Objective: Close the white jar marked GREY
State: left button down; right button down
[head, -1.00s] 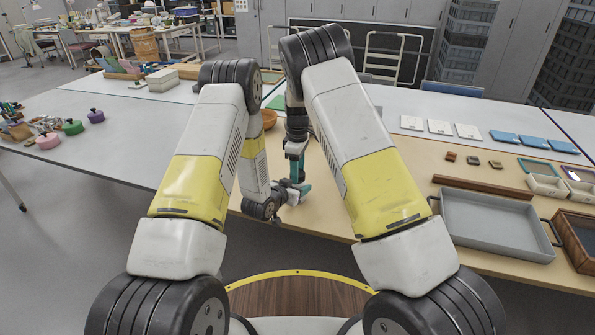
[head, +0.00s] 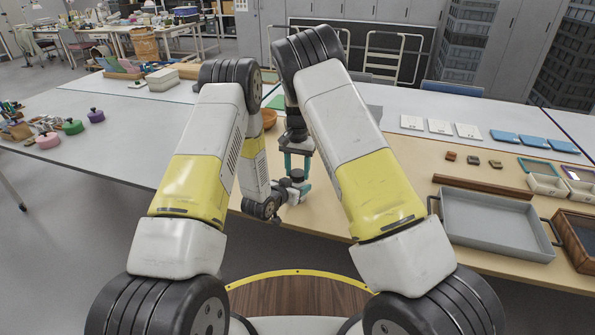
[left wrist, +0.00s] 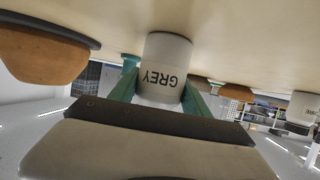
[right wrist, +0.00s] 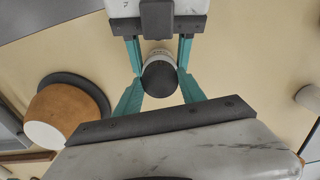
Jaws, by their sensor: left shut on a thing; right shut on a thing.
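The white jar marked GREY (left wrist: 163,70) stands on the beige table, upside down in the left wrist picture. My left gripper (left wrist: 163,88) is shut on its side, one teal finger on each side. In the right wrist view a dark round lid (right wrist: 159,78) sits over the jar's top, with the white rim (right wrist: 157,54) showing behind it. My right gripper (right wrist: 161,82) points down from above and is shut on this lid. The head view also shows the lid (head: 297,175) between the right fingers. How tightly the lid is seated cannot be told.
A brown bowl (right wrist: 62,117) on a dark disc stands close by. A grey tray (head: 497,223), a wooden strip (head: 482,187) and small blocks lie to the right. Pink, green and purple lidded pots (head: 73,127) stand at the far left.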

jog(key=c, duration=0.7)
grip_release()
jog(key=shift+r, duration=0.1)
jog(key=shift+r, duration=2.2)
jog(key=shift+c, duration=0.3)
